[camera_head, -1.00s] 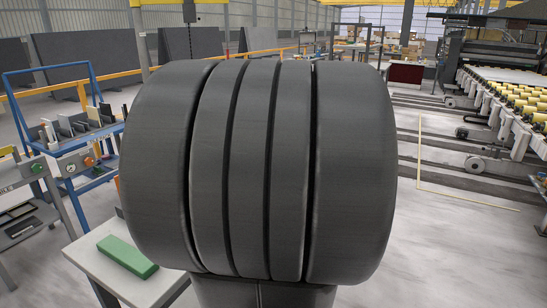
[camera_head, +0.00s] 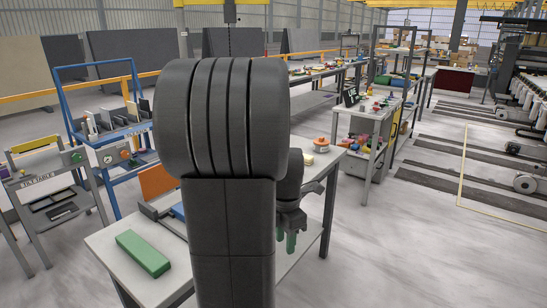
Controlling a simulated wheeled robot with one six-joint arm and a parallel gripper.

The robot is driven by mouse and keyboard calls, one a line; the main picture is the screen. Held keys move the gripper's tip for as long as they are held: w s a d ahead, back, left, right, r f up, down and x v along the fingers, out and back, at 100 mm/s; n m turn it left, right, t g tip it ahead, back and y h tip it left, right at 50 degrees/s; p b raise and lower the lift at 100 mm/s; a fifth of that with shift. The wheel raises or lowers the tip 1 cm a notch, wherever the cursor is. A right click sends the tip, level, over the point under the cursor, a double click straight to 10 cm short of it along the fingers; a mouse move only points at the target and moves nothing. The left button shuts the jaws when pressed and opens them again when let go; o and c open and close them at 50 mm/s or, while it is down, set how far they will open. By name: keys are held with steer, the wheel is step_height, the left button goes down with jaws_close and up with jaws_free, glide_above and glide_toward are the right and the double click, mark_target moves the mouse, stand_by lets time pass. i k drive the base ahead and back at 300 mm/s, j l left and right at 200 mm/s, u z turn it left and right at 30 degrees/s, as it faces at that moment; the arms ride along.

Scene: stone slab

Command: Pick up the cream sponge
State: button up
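A small cream block (camera_head: 308,159), which looks like the cream sponge, lies at the back right of the near white table (camera_head: 112,240), just right of my arm. It is partly hidden by my arm. My gripper (camera_head: 287,241) points down with green fingertips, in front of the table's right part, nearer to me than the cream block and clearly apart from it. Nothing shows held between the fingers, but their gap is too small and side-on to judge.
A green block (camera_head: 143,253) lies at the table's front left. An orange panel (camera_head: 158,182) and a blue item (camera_head: 179,211) stand behind it. An orange round item (camera_head: 321,144) is beside the cream block.

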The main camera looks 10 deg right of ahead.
mark_target(309, 159)
steer(key=i+l+u, duration=0.4)
steer(key=i+l, duration=0.15)
steer(key=l, duration=0.15)
steer(key=i+l+u, duration=0.35)
steer(key=l, duration=0.45)
steer(key=i+l, duration=0.2)
steer(key=l, duration=0.15)
steer(key=i+l, duration=0.15)
steer(key=l, duration=0.2)
steer(key=i+l, duration=0.2)
steer(key=l, duration=0.15)
steer(key=i+l, duration=0.15)
steer(key=l, duration=0.2)
steer(key=i+l+u, duration=0.1)
steer(key=i+l, duration=0.1)
steer(key=l, duration=0.1)
